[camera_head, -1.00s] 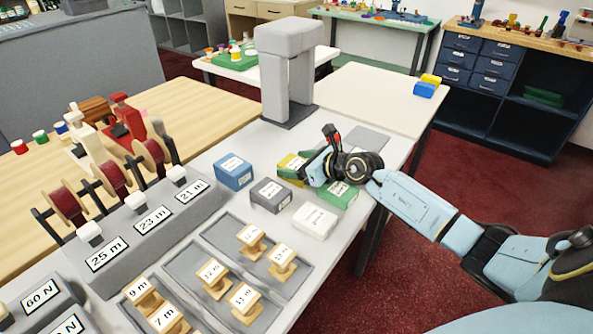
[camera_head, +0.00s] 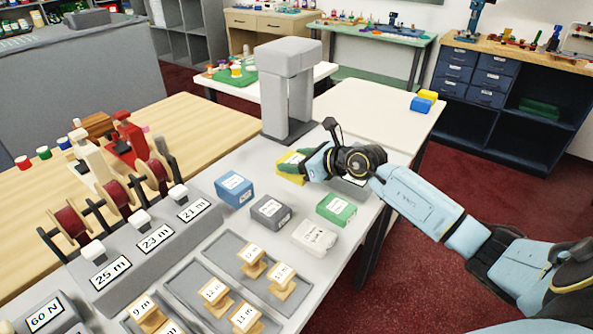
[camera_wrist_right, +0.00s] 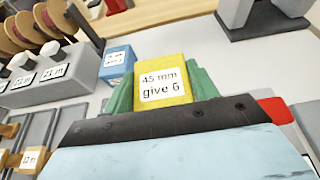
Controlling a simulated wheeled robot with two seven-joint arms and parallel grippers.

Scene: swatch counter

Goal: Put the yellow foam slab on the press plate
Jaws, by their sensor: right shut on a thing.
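The yellow foam slab (camera_head: 289,168) is between the green fingers of my right gripper (camera_head: 302,167), which is shut on it. In the right wrist view the slab (camera_wrist_right: 160,68) shows a white label reading "45 mm give 6", with a green finger on each side. The slab appears to be held above the counter, though the gap is hard to judge. A flat grey plate, which looks like the press plate (camera_wrist_right: 306,116), shows at the right of the wrist view. In the head view my gripper and wrist largely hide it. My left gripper is out of view.
A grey press-like frame (camera_head: 290,80) stands behind the slab. Blue (camera_head: 234,189), dark grey (camera_head: 270,211), white (camera_head: 315,237) and green (camera_head: 336,208) blocks lie in front. Grey trays (camera_head: 195,277) with wooden spools and a labelled spool rack (camera_head: 150,250) are nearer left.

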